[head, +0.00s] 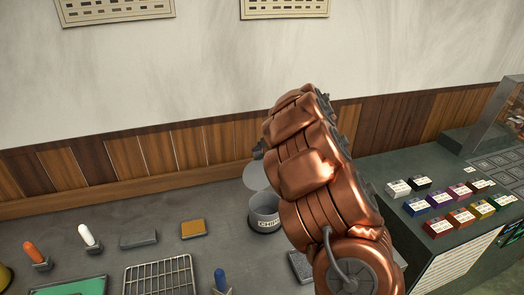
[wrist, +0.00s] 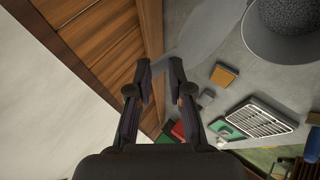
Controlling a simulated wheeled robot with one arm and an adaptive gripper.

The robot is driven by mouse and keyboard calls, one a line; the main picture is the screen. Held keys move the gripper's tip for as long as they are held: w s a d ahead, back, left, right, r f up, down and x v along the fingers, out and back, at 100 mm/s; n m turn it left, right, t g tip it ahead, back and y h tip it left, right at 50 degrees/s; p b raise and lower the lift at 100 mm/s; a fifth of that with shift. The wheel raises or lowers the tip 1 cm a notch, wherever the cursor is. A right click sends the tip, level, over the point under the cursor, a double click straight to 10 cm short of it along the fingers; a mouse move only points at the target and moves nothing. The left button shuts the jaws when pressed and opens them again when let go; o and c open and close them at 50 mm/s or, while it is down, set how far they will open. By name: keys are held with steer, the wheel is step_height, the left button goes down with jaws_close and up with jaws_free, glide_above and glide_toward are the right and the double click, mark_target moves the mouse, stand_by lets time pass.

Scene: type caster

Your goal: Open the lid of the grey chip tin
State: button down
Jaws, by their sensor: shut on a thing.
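The grey chip tin (head: 265,222), with a "CHIPS"-like label partly hidden by my arm, stands on the dark counter. Its lid (head: 256,177) stands raised at the tin's back, tilted well up from the rim. In the wrist view the tin (wrist: 250,42) is at the top right with its dark, grainy inside showing, and the pale lid (wrist: 208,32) lies between it and my fingers. My gripper (wrist: 160,72) is shut on the lid's edge. In the head view only a dark bit of my gripper (head: 259,149) shows above the lid.
A wood-panelled wall (head: 190,147) runs close behind the tin. A yellow block (head: 193,229), a grey block (head: 138,239), a wire rack (head: 160,277) and a green tray (head: 75,287) lie to the left. Several coloured boxes (head: 450,202) stand on the right counter.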

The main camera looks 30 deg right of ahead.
steer(key=shift+f, duration=0.25)
stand_by(0.3)
steer(key=c, duration=1.4)
jaws_free()
steer(key=shift+w, duration=0.15)
steer(key=shift+o, duration=0.2)
steer(key=shift+r, duration=0.1)
steer(key=shift+s+d+r, duration=0.15)
steer(key=shift+s+r, duration=0.1)
steer(key=shift+r, duration=0.15)
steer(key=v, duration=1.1)
steer(key=shift+w, duration=0.1)
